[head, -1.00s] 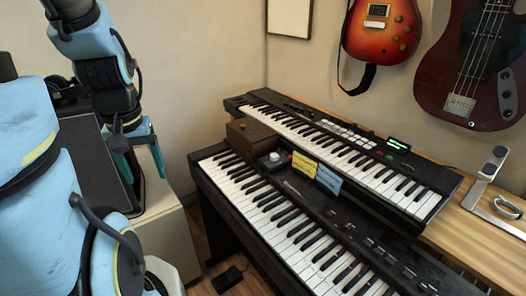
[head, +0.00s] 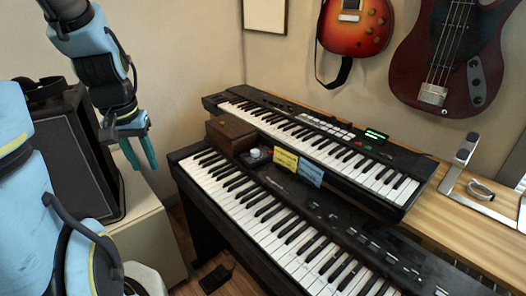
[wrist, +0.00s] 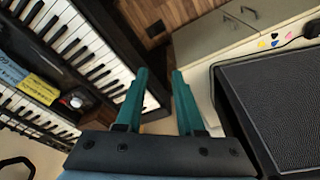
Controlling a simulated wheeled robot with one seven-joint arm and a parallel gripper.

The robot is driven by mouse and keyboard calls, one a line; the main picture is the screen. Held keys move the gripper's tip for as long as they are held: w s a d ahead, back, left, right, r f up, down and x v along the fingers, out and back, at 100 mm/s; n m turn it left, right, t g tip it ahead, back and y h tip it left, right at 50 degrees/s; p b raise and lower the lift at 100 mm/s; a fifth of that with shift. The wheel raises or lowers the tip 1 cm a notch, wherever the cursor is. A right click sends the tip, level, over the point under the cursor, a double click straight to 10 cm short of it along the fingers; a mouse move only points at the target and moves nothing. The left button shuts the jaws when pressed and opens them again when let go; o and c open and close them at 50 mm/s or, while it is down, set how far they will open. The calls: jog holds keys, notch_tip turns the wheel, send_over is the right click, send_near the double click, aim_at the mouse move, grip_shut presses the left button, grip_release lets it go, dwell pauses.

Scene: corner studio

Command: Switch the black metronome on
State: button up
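I cannot make out a black metronome for certain in either view. A small object with a round white top (head: 256,154) stands on the lower keyboard, beside a brown wooden box (head: 230,129). It also shows in the wrist view (wrist: 76,102); it is too small to identify. My gripper (head: 142,153) is to the left of the keyboards in the head view, above the cabinet by the amplifier. In the wrist view its two teal fingers (wrist: 160,74) are apart with nothing between them.
The lower keyboard (head: 262,226) stands before the upper keyboard (head: 300,136). Yellow and blue notes (head: 285,160) lean between them. A black amplifier (head: 72,150) sits on a pale cabinet (head: 150,245). A headphone stand (head: 459,165) is on the wooden desk (head: 440,228). Two guitars hang above.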

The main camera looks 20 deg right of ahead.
jog(key=w+d+f+m, duration=0.1)
jog(key=w+d+m, duration=0.1)
jog(key=d, duration=0.2)
jog(key=w+d+f+m+h+b, duration=0.1)
jog(key=w+d+m, duration=0.1)
jog(key=d, duration=0.3)
jog(key=w+d+f+m+h+b, duration=0.1)
jog(key=w+d+m, duration=0.1)
jog(key=d, duration=0.3)
jog(key=shift+w+d+f, duration=0.2)
jog(key=shift+w+f, duration=0.15)
jog(key=shift+w, duration=0.4)
jog(key=c, duration=0.4)
jog(key=d+m, duration=0.1)
jog(key=d, duration=0.2)
jog(key=w+d+m+h, duration=0.1)
jog(key=d, duration=0.1)
jog(key=w+d+m+h+b, duration=0.1)
jog(key=d, duration=0.2)
jog(key=shift+w+d+f, duration=0.1)
jog(key=shift+w+d, duration=0.1)
jog(key=shift+d, duration=0.1)
grip_shut()
jog(key=w+d+r+m+h, duration=0.2)
jog(key=d+m, duration=0.1)
jog(key=d, duration=0.5)
jog(key=shift+g+h+b, duration=0.3)
jog(key=shift+h+b, duration=0.1)
jog(key=shift+d+r, duration=0.1)
